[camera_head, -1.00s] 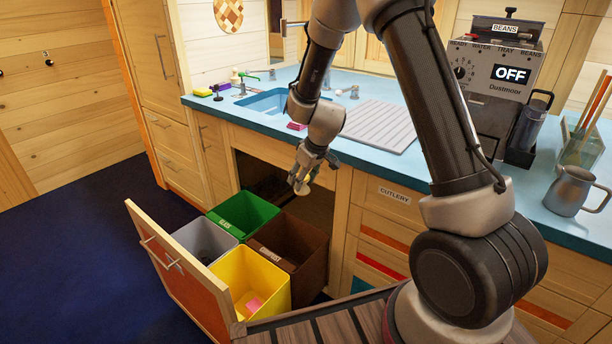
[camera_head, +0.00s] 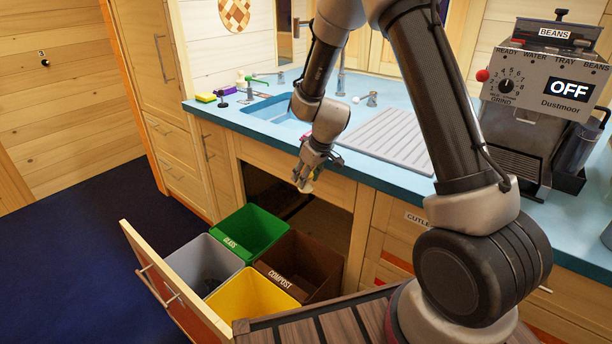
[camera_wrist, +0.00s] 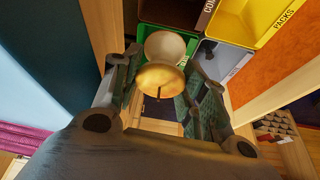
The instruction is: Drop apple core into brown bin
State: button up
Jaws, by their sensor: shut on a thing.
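My gripper (camera_head: 305,188) is shut on the apple core (camera_wrist: 162,62), a pale and brownish piece between the fingers in the wrist view. My gripper hangs in the air in front of the counter, above the open bin drawer. The brown bin (camera_head: 325,262), labelled COMPOST, stands at the drawer's back right, below my gripper. In the wrist view, the brown bin (camera_wrist: 180,12) shows only partly at the top edge, and the apple core overlaps the green bin (camera_wrist: 148,36). The apple core is tiny in the head view.
The drawer (camera_head: 165,285) also holds a green GLASS bin (camera_head: 250,230), a grey bin (camera_head: 190,262) and a yellow bin (camera_head: 250,300). The blue counter (camera_head: 400,165) with its sink runs behind my arm. A coffee machine (camera_head: 545,100) stands at right.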

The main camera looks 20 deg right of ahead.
aim_at(309, 183)
jog(key=shift+w+f, duration=0.1)
jog(key=shift+f, duration=2.9)
jog(key=o, duration=1)
jog(key=shift+r, duration=0.1)
jog(key=shift+d+r, duration=0.1)
jog(key=shift+r, duration=0.25)
jog(key=s+d, duration=0.2)
jog(key=s, duration=0.1)
jog(key=s+d, duration=0.2)
jog(key=s, duration=0.2)
jog(key=s+d, duration=0.2)
jog(key=s, duration=0.1)
jog(key=shift+s+r, duration=0.1)
jog(key=shift+s, duration=0.3)
